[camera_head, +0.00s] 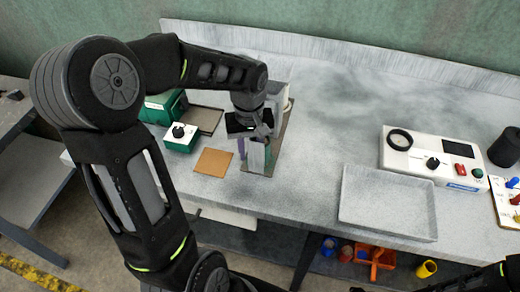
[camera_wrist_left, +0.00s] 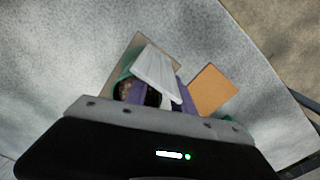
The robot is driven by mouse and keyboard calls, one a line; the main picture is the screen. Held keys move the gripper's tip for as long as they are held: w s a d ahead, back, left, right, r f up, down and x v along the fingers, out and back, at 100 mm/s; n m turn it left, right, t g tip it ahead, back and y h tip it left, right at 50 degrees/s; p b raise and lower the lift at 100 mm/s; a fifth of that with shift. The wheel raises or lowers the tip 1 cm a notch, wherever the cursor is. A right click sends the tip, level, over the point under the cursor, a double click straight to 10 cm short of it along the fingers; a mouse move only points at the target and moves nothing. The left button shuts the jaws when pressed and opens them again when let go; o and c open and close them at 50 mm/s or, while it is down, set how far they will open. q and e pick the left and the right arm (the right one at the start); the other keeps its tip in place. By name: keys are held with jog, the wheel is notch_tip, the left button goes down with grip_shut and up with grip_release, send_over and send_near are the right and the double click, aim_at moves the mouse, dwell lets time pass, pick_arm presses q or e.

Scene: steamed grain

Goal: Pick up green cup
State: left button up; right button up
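The green cup (camera_wrist_left: 124,76) shows in the left wrist view, partly hidden behind my left gripper's fingers, with brown grainy contents inside. In the head view a strip of green (camera_head: 255,160) shows low at the gripper, probably the cup. My left gripper (camera_head: 257,150) points down at a brown mat (camera_head: 285,128) on the bench, its fingers at the cup. In the left wrist view a pale ridged plate and purple parts cover part of the cup. I cannot tell whether the fingers touch or grip it. My right gripper is not visible; only dark arm parts show bottom right.
An orange-brown square (camera_head: 213,162) and a white-green box with a knob (camera_head: 181,137) lie left of the gripper. A grey tray (camera_head: 389,228) and a white device (camera_head: 433,158) stand right. The bench between gripper and tray is clear. A raised back edge runs behind.

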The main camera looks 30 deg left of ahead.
pick_arm(q)
jog(key=shift+c, duration=0.2)
dwell(0.4)
grip_shut()
dwell(1.2)
